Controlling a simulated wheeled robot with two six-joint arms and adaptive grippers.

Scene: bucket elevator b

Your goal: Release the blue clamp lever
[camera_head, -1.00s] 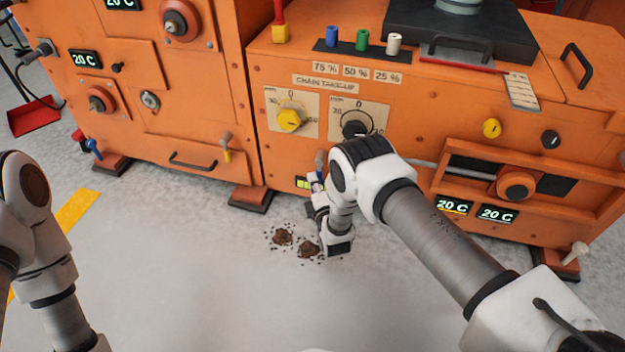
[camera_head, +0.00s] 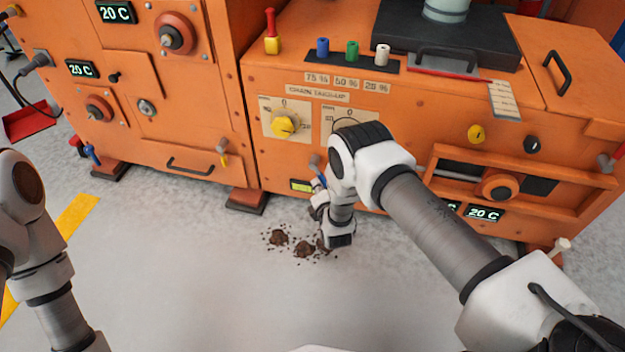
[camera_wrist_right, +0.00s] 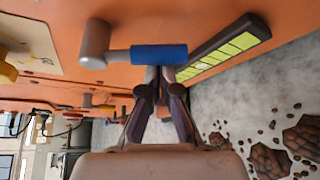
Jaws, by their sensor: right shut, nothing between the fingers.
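The blue clamp lever (camera_wrist_right: 158,55) fills the upper middle of the right wrist view. It has a grey pivot at its left end and a blue grip. In the head view, the lever (camera_head: 321,178) shows small on the lower front of the orange machine, partly hidden by my right arm. My right gripper (camera_wrist_right: 158,76) is shut and empty, its tips right at the lower edge of the blue grip. Contact cannot be told. In the head view, the right gripper (camera_head: 317,192) is low beside the lever. My left arm is at the left edge, its gripper out of frame.
A green-lit display (camera_wrist_right: 225,48) sits close beside the lever. Brown debris (camera_head: 303,249) lies on the floor below. A yellow dial (camera_head: 284,124) is above. Another blue-handled lever (camera_head: 91,153) is on the left machine. The grey floor in front is mostly clear.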

